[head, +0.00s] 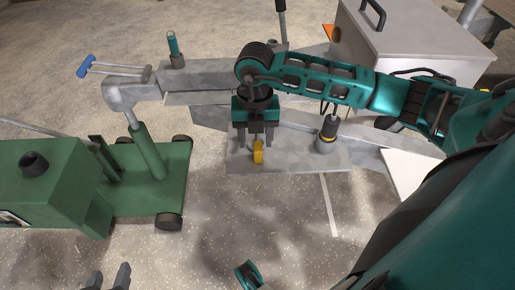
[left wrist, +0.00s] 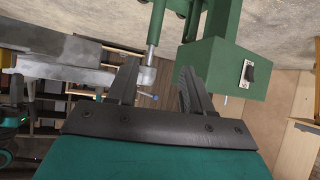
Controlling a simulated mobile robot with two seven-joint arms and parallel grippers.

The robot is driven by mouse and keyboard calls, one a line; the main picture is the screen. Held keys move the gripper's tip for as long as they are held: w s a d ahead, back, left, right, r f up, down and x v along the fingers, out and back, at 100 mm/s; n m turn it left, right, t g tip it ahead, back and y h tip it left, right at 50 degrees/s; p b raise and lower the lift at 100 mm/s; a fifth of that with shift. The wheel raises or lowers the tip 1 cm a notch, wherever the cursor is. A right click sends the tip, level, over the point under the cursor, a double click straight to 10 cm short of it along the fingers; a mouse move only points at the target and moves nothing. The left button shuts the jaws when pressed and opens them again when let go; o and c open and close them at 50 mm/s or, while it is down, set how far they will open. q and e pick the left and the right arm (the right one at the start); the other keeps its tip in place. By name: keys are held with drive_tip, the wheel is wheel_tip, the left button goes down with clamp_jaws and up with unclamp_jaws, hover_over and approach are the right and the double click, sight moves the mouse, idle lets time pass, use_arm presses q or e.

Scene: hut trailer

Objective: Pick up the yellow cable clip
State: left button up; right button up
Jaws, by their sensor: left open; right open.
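The yellow cable clip (head: 258,154) is a small piece on the grey metal plate in the head view, near the plate's front edge. My right gripper (head: 256,142) points down right over it, its fingers open and spread to either side of the clip's upper end. I cannot tell whether either finger touches it. My left gripper (head: 107,279) is at the bottom left of the head view, with only its fingertips showing, far from the clip. It also shows in the left wrist view (left wrist: 159,75), open and empty. The clip is not visible in the left wrist view.
A green wheeled machine (head: 150,178) stands on the floor at left, its post under the grey trailer frame (head: 200,80). A grey box (head: 400,40) is at back right. Front floor is clear.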

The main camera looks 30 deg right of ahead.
sight(258, 145)
drive_tip(key=f, duration=0.1)
drive_tip(key=f+b, duration=0.1)
drive_tip(key=f, duration=0.3)
drive_tip(key=shift+d+b, duration=0.35)
drive_tip(key=shift+d, duration=0.05)
clamp_jaws()
